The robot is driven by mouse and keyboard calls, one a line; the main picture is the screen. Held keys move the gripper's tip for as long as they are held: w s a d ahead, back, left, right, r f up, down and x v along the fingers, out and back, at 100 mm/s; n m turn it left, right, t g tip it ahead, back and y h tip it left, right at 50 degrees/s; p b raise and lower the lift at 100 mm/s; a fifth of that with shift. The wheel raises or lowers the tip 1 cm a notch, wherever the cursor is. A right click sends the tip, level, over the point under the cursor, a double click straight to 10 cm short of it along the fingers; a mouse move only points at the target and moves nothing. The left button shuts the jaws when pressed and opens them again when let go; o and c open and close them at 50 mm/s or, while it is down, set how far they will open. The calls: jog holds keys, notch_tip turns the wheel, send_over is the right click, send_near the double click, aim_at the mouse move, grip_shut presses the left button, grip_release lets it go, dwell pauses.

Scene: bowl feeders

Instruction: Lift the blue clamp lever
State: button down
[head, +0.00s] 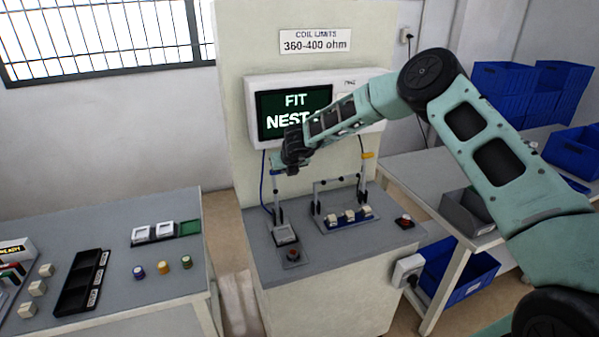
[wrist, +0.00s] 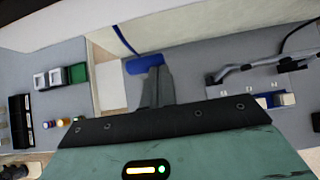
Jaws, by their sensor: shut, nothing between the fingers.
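The blue clamp lever shows in the wrist view as a short blue handle (wrist: 143,65) just beyond my fingertips. My gripper (wrist: 158,72) is shut and empty, with its fingertips at the right part of the handle; I cannot tell whether they touch it. In the head view my gripper (head: 290,162) is above the left fixture and largely hides the blue handle. The left clamp's grey upright (head: 277,192) rises below it. A square pale part (head: 284,235) sits in the fixture at its foot.
A second clamp with a yellow handle (head: 368,156) stands to the right, by a blue block with several pale pieces (head: 347,217). A screen (head: 294,113) is close behind my gripper. Red buttons (head: 404,221) sit on the bench. The left table (head: 150,262) carries small parts and trays.

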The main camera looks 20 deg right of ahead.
jog(key=b+v, duration=0.3)
jog(key=v, duration=1.4)
jog(key=shift+s, duration=0.2)
jog(key=shift+r, duration=0.1)
